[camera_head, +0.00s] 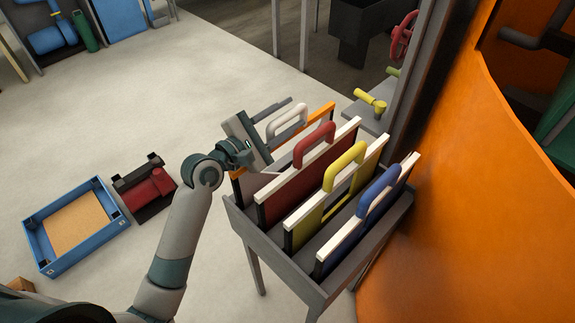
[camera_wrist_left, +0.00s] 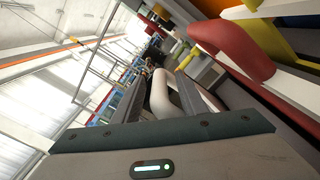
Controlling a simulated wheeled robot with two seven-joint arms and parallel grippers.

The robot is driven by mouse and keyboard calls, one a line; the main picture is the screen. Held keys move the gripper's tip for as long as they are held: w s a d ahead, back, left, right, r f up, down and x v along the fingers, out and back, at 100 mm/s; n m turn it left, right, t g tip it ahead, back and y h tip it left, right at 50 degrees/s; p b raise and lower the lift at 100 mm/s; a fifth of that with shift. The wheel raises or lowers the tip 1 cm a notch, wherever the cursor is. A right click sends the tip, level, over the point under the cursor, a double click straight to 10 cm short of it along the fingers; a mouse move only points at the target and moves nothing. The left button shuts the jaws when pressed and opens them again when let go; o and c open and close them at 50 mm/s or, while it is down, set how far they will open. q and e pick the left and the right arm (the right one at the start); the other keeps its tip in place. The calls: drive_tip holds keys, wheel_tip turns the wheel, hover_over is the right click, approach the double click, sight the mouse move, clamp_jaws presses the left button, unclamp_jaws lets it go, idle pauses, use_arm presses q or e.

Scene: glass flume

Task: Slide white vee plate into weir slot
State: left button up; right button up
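The white handle (camera_head: 287,122) of the white vee plate stands at the back of the grey rack (camera_head: 285,267), behind the red-handled plate. My left gripper (camera_head: 277,134) is at this handle, reaching in from the left. In the left wrist view, the white handle (camera_wrist_left: 161,95) lies between the two fingers of my left gripper (camera_wrist_left: 163,98), which look apart. A firm hold does not show. The gripper hides part of the plate behind it. My right gripper is not in view. I cannot make out the weir slot for certain.
A red-handled plate (camera_head: 284,185), a yellow-handled plate (camera_head: 307,224) and a blue-handled plate (camera_head: 346,240) stand in the rack. A large orange curved wall (camera_head: 475,210) is close on the right. A blue tray (camera_head: 39,258) lies on the floor at left.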

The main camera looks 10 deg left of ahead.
use_arm(q)
clamp_jaws()
idle(1.1)
drive_tip(key=shift+r, duration=0.1)
